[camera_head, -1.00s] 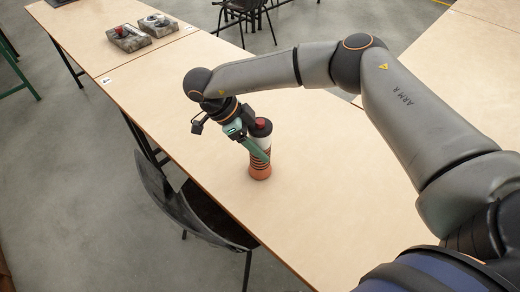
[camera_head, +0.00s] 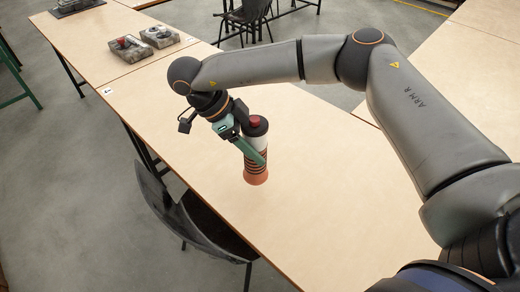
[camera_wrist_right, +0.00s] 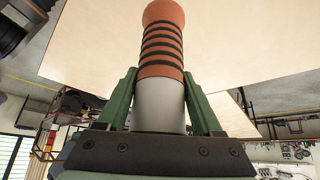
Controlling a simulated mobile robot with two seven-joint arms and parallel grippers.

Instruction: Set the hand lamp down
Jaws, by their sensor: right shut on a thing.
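The hand lamp (camera_head: 254,172) has an orange base with dark rings, a white body and a dark top with a red part. It stands roughly upright at the table surface; I cannot tell whether its base touches the wood. My right gripper (camera_head: 252,150) is shut on the lamp's white body, with green fingers on both sides. In the right wrist view the lamp (camera_wrist_right: 162,50) lies between the two fingers (camera_wrist_right: 160,105), its orange ringed end pointing away. My left gripper is not in view.
The light wooden table (camera_head: 330,205) is clear around the lamp. Grey trays with parts (camera_head: 130,48) (camera_head: 160,36) stand at its far end. A dark chair (camera_head: 190,220) is close to the table's left edge. Another chair (camera_head: 243,18) stands behind.

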